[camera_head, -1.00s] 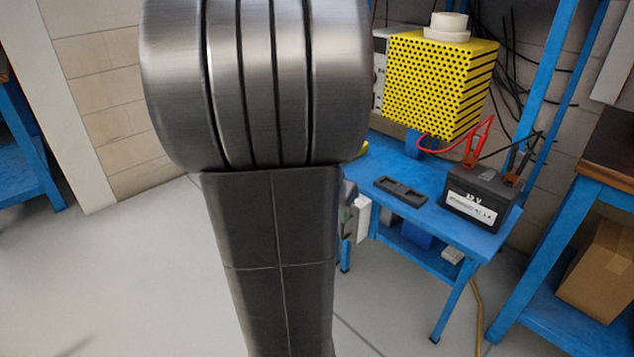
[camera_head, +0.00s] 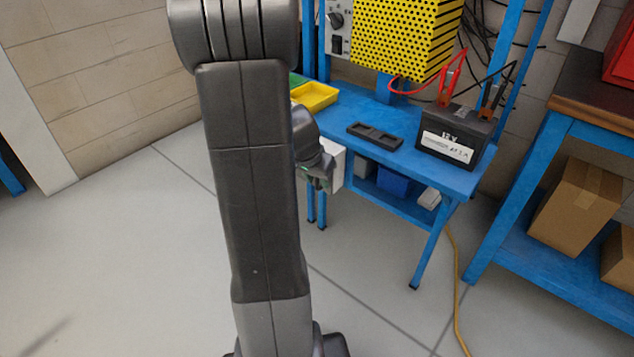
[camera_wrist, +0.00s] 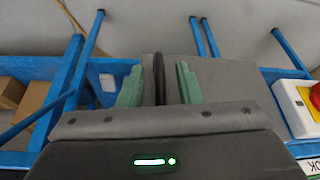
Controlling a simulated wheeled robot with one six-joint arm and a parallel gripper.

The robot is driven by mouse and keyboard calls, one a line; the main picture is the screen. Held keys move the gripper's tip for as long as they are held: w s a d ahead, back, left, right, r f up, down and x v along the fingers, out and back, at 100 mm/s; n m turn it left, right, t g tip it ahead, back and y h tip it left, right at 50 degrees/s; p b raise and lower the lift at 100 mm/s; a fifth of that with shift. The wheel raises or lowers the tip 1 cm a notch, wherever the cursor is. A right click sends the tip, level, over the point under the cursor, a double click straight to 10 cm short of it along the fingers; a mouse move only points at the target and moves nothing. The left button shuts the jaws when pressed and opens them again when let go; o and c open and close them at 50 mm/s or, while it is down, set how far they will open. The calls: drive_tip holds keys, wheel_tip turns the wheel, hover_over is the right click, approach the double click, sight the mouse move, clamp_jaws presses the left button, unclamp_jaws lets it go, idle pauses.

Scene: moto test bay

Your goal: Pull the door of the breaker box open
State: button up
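The breaker box (camera_head: 338,166) shows in the head view as a pale box at the front left of the blue bench, partly hidden by my arm. My gripper (camera_head: 318,178) is beside it, small and partly hidden. In the wrist view a grey panel (camera_wrist: 208,75), apparently the box's door, fills the middle. A dark upright bar (camera_wrist: 158,80), apparently its handle, stands at the panel's left part. My gripper (camera_wrist: 160,90) is open, with one green finger on each side of the bar and a gap to both. I see no opening at the door.
On the blue bench (camera_head: 375,115) are a yellow tray (camera_head: 315,96), a dark tray (camera_head: 375,135) and a 12 V battery (camera_head: 457,138). A red emergency stop button (camera_wrist: 315,97) is at the right in the wrist view. Floor left of my arm is clear.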

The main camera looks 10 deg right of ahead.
drive_tip(key=shift+w+d+f, duration=0.1)
drive_tip(key=shift+f, duration=0.2)
clamp_jaws()
